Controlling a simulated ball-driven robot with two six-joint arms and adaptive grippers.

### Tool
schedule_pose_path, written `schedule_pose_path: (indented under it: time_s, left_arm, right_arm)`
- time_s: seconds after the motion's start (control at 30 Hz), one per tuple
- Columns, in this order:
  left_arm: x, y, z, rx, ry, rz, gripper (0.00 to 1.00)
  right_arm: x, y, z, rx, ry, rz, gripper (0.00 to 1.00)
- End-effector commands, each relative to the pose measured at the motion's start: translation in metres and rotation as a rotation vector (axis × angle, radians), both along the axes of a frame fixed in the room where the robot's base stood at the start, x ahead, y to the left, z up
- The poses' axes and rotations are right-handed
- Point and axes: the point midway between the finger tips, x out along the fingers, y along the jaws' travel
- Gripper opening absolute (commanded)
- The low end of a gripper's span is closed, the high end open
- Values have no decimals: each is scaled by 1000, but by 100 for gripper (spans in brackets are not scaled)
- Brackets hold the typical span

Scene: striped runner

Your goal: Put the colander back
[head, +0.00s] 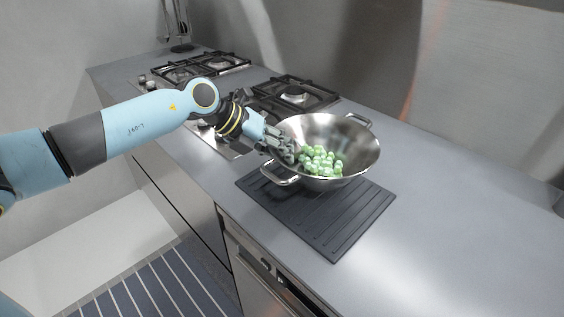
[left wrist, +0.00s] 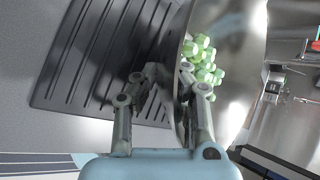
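The colander (head: 357,150) is a shiny steel bowl with two loop handles. It holds several pale green round pieces (head: 320,160) and is over the dark ribbed mat (head: 335,235); I cannot tell whether it touches the mat. My left gripper (head: 283,150) is at its near-left rim. In the left wrist view the fingers of my left gripper (left wrist: 170,80) straddle the wall of the colander (left wrist: 240,65), one outside and one inside by the green pieces (left wrist: 200,60), and look closed on it. My right gripper is not in view.
Gas burners with black grates (head: 295,95) lie behind the colander, left of it. The grey counter (head: 450,210) is clear to the right. The counter's front edge drops to an oven front (head: 265,270) and a striped runner (head: 165,285) on the floor.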

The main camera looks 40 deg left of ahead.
Motion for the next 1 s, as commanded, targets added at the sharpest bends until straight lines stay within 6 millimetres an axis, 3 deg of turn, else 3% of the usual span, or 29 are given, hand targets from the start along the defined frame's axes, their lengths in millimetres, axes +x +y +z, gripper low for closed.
schedule_pose_path:
  time_s: [0.2,0.6,0.8,1.0]
  left_arm:
    - [1,-1,-30,-5,-1,3,0]
    - [1,-1,-36,-2,-1,1,0]
    - [0,-1,-37,0,2,0,29]
    - [0,-1,-37,0,2,0,29]
  right_arm:
    - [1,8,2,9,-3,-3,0]
    - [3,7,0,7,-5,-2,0]
    - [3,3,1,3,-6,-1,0]
    - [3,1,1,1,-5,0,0]
